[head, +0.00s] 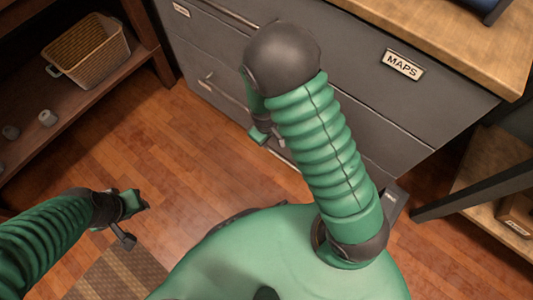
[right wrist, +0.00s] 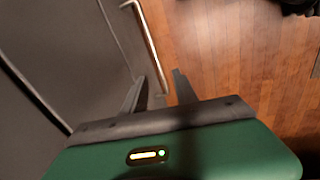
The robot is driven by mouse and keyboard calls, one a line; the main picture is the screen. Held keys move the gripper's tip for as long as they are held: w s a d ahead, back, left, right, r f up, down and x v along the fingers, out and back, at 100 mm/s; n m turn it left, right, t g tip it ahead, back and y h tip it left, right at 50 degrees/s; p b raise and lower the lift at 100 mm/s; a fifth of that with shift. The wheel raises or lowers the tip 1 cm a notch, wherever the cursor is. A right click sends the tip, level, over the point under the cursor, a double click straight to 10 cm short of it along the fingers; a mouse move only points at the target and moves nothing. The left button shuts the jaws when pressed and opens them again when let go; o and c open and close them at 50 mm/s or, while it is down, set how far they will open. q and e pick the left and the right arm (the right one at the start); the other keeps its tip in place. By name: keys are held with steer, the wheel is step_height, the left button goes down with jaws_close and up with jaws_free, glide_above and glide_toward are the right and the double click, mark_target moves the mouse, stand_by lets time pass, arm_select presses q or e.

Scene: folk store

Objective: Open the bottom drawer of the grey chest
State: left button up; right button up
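The grey chest (head: 360,105) stands at the top of the head view, with its drawer fronts towards me. A metal bar handle (head: 208,83) shows low on its front, partly hidden by my right arm. My right gripper (head: 264,136) is low in front of the chest, mostly hidden behind its own arm. In the right wrist view its two dark fingers (right wrist: 157,82) are apart, and the near end of the bar handle (right wrist: 150,45) shows between them; contact cannot be told. My left gripper (head: 130,222) hangs over the floor at left, away from the chest, its opening unclear.
A dark wooden shelf (head: 95,100) with a wicker basket (head: 88,50) stands at left. The chest has a wooden top (head: 470,45) and a MAPS label (head: 402,64). A low shelf (head: 480,190) stands at right. Wooden floor (head: 190,150) before the chest is clear.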

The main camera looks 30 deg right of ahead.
steer(key=shift+n, duration=0.5)
steer(key=d+f+b, duration=0.1)
steer(key=f+b, duration=0.2)
steer(key=f, duration=0.3)
steer(key=w+d+f+b, duration=0.1)
steer(key=f+b, duration=0.3)
steer(key=f, duration=0.3)
steer(key=w+d+f+b, duration=0.1)
steer(key=d+f+b, duration=0.1)
steer(key=f+b, duration=0.2)
step_height(320, 180, down, 3)
steer(key=shift+d, duration=0.1)
steer(key=shift+c, duration=0.3)
jaws_close()
